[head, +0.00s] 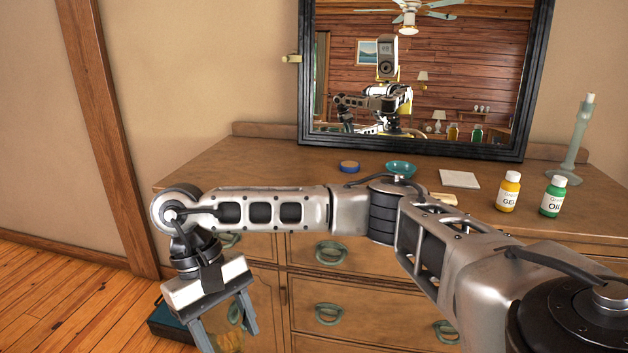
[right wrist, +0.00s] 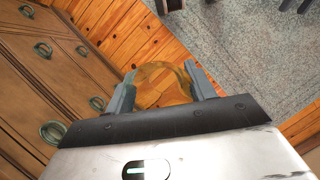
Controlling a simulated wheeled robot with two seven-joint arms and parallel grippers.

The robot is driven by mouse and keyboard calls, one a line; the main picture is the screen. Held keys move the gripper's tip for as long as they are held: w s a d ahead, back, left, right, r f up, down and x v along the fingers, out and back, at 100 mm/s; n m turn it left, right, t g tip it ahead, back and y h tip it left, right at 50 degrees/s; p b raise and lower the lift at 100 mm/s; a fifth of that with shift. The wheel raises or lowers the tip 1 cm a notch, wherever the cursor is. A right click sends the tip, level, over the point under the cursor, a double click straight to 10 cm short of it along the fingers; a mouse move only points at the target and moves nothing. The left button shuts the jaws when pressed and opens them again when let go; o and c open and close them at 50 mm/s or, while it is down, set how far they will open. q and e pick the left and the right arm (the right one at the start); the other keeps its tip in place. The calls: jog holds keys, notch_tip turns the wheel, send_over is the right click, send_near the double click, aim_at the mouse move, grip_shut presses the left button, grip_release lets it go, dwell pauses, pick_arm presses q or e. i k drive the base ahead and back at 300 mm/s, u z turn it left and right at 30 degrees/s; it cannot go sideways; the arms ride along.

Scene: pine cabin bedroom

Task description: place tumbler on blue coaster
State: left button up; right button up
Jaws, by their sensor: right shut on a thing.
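My right gripper (head: 228,338) hangs low in front of the dresser drawers, shut on a clear tumbler (head: 231,344). The tumbler is see-through and the drawer wood shows through it. In the right wrist view the tumbler (right wrist: 164,86) sits between the two fingers of the right gripper (right wrist: 160,76), above the floor. A small round blue thing (head: 349,167) with a brown middle lies on the dresser top, left of a teal dish; I cannot tell whether it is the coaster or a roll of tape. My left gripper is not in view.
The dresser (head: 240,160) carries a teal dish (head: 401,168), a pale square pad (head: 459,179), a yellow bottle (head: 508,191), a green bottle (head: 552,196) and a candlestick (head: 577,140). A mirror (head: 420,150) stands behind. The dresser's left end is bare. My right arm hides its front edge.

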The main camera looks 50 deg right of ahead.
aim_at(351, 164)
jog(key=z, duration=0.65)
jog(key=i, duration=0.35)
jog(key=z, duration=0.15)
